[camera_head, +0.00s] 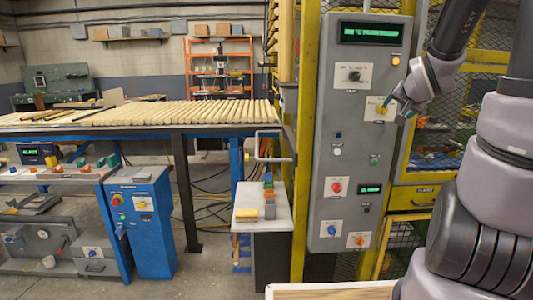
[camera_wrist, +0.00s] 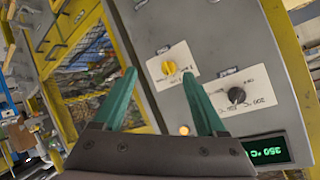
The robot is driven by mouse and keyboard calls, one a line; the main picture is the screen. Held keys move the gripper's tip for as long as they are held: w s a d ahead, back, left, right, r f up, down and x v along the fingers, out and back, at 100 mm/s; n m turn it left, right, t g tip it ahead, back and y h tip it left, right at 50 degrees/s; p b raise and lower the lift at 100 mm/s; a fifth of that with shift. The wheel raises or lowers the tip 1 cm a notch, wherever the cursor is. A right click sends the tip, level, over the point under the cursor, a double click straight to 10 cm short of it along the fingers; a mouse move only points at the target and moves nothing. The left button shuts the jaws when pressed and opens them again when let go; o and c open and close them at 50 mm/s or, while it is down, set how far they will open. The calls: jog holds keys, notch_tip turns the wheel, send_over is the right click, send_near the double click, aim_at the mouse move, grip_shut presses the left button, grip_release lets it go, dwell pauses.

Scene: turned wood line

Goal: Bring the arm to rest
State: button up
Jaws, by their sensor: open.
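My gripper (camera_head: 398,108) is in front of the right edge of the grey control panel (camera_head: 355,225), beside the yellow knob (camera_head: 381,110) on its white label. In the wrist view the two green fingers of my gripper (camera_wrist: 163,95) stand apart with nothing between them. Past the fingers, the yellow knob also shows in the wrist view (camera_wrist: 169,68). I cannot tell whether a finger touches the panel. My arm (camera_head: 505,150) is raised and bent at the right side of the head view.
A black knob (camera_head: 355,75) and a lit display (camera_head: 372,33) are on the panel. A yellow mesh cage (camera_head: 425,150) stands right of it. A small white table (camera_head: 262,222) with coloured blocks, a blue cabinet (camera_head: 143,230) and a bench of wooden rods (camera_head: 150,115) are left.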

jog(key=s+a+r+n+g+y, duration=0.2)
jog(key=s+a, duration=0.5)
jog(key=s, duration=0.4)
jog(key=s+a+r+n+g+y, duration=0.2)
jog(key=s+a+r+g, duration=0.1)
jog(key=s+a, duration=0.4)
jog(key=s+r, duration=0.1)
jog(key=s, duration=0.2)
jog(key=shift+s+n+y, duration=0.35)
jog(key=shift+n+y, duration=0.05)
jog(key=shift+c, duration=0.3)
